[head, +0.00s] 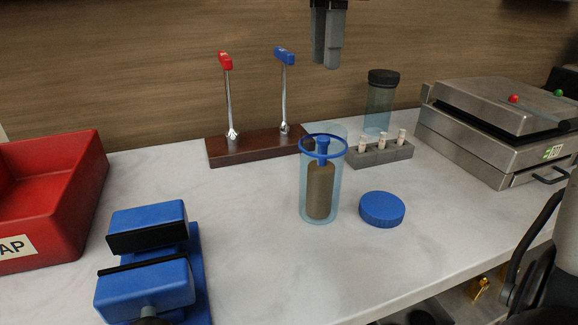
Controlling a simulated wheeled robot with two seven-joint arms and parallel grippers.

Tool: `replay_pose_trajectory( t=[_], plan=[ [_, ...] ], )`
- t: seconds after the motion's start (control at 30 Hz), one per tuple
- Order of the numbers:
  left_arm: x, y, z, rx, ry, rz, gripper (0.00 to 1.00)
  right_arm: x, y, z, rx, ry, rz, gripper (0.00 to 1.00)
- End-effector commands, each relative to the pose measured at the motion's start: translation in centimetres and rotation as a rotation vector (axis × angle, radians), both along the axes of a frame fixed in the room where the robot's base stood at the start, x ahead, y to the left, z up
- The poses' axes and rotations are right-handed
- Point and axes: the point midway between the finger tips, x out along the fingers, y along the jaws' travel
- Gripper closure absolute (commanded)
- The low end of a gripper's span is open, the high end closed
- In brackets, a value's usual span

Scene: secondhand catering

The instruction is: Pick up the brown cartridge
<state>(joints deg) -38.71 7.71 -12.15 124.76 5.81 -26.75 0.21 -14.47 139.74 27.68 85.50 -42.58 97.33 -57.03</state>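The brown cartridge (320,190) stands upright inside a clear blue-tinted canister (335,185) on the white counter. A blue knob (323,146) tops the cartridge, near the blue ring at the canister's open mouth. A round blue lid (382,209) lies on the counter just right of the canister. My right gripper (326,64) hangs at the top edge, fingers down, above and apart from the canister. Its fingers overlap from this angle, so any gap between them is unclear. Nothing shows in its grip. My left gripper is out of view.
A wooden base (250,150) with red and blue levers stands behind the canister. A grey block with several pegs (381,152) and a dark-lidded jar (381,95) stand behind right. A metal press (480,145), blue vise (150,285) and red bin (60,205) flank the counter.

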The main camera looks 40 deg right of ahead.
Motion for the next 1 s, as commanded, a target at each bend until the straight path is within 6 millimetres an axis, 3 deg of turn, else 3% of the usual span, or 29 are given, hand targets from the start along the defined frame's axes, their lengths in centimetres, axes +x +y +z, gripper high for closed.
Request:
replay_pose_trajectory(
  t=[0.17, 0.3, 0.5, 0.77, 1.0],
  plan=[
    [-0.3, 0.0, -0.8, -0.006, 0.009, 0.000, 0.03, -0.1, 0.0, -2.5, 0.002, 0.003, 0.002, 0.75],
    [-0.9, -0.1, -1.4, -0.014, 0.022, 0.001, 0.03, -0.1, 0.0, -5.6, 0.002, 0.004, 0.002, 0.75],
    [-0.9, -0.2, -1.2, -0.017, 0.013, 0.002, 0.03, -0.1, 0.0, -9.3, 0.002, 0.004, 0.001, 0.75],
    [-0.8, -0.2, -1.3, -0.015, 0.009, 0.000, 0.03, -0.1, 0.0, -11.2, 0.002, 0.001, -0.001, 0.75],
    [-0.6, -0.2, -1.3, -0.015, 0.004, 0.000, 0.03, -0.4, -0.1, -14.7, 0.001, 0.004, 0.000, 0.75]
  ],
)
